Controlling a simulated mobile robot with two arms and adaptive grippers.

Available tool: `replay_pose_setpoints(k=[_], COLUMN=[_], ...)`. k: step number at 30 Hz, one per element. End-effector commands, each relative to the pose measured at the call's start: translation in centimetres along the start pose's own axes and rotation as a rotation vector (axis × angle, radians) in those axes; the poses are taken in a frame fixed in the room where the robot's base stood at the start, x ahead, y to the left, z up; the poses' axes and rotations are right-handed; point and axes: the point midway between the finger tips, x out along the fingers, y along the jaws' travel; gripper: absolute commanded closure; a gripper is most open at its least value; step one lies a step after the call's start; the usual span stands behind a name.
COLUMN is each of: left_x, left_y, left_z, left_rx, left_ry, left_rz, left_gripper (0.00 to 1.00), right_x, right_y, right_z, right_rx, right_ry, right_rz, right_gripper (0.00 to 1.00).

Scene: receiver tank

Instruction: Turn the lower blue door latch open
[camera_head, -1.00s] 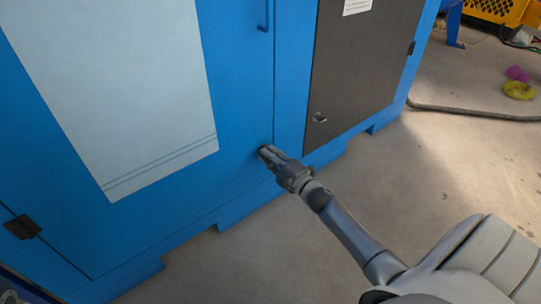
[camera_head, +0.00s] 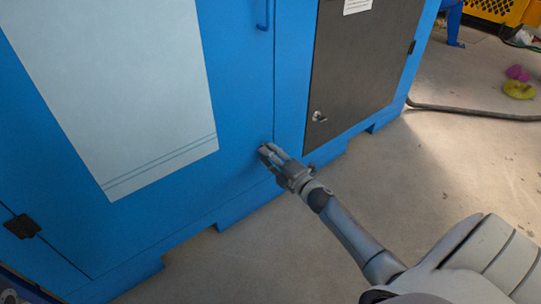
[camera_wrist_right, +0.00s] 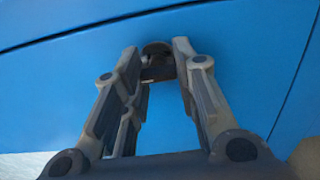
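The blue cabinet door (camera_head: 238,95) is closed, with a pale panel on it. My right gripper (camera_head: 264,150) is at the lower right of this door, beside its vertical seam. In the right wrist view, the small dark lower latch (camera_wrist_right: 157,62) stands out from the blue surface. The fingers of my right gripper (camera_wrist_right: 157,58) lie on both sides of it and seem to touch it. In the head view the gripper hides the latch, so its turn angle is hard to tell.
A blue handle (camera_head: 265,15) is higher on the door edge. A dark panel (camera_head: 360,70) with a small silver lock (camera_head: 318,117) is to the right. A hinge (camera_head: 22,226) is at lower left. Clear concrete floor (camera_head: 420,180) lies in front; a hose (camera_head: 470,113) lies further right.

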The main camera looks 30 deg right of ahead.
Motion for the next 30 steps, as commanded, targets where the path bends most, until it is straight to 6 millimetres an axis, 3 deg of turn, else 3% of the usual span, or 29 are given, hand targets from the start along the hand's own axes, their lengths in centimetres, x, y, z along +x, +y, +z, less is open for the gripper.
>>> replay_pose_setpoints(k=[1, 4, 17, 30], left_x=[0.0, 0.0, 0.1, 0.0], left_y=[0.0, 0.0, -0.1, 0.0], left_z=[0.0, 0.0, -0.2, -0.1], left_rx=[0.000, 0.000, 0.001, 0.000], left_ry=[0.000, 0.001, 0.006, 0.002], left_rz=[0.000, 0.000, -0.001, 0.000], left_gripper=[0.42, 0.42, 0.42, 0.42], right_x=[0.0, 0.0, -0.7, -8.2], right_y=[0.1, 0.1, 0.0, -0.1], right_z=[-0.1, 0.0, 0.0, -0.1], right_rx=[0.000, 0.000, 0.000, 0.001], right_ry=[0.001, 0.001, 0.000, 0.000], right_rz=[0.002, 0.002, 0.001, -0.001], right_gripper=[0.61, 0.49, 0.49, 0.49])
